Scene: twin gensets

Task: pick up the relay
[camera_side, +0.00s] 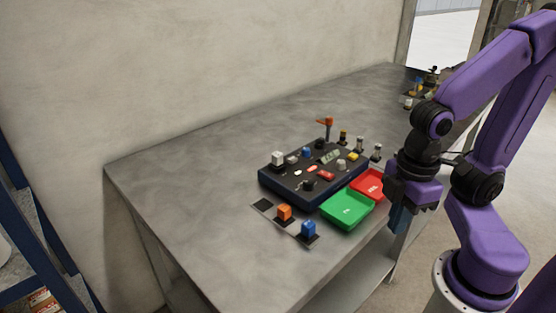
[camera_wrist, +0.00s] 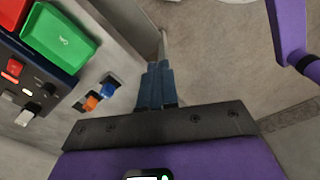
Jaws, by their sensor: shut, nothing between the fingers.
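I cannot tell for sure which part is the relay. Block-shaped candidates are an orange block (camera_side: 284,212) and a blue block (camera_side: 308,229) on dark pads in front of the panel, and a white block (camera_side: 277,158) and a small blue block (camera_side: 306,153) on the panel. In the wrist view the orange block (camera_wrist: 91,102) and blue block (camera_wrist: 108,89) show left of my fingers. My gripper (camera_side: 398,222) is shut and empty, pointing down beyond the table's edge, right of the green tray. Its blue fingers meet in the wrist view (camera_wrist: 157,66).
The dark control panel (camera_side: 280,190) stands mid-table. A green tray (camera_side: 348,212) and red tray (camera_side: 369,186) lie between it and my gripper. Several small upright parts stand behind it, with an orange-topped post (camera_side: 327,124). The table's left part (camera_side: 180,190) is clear.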

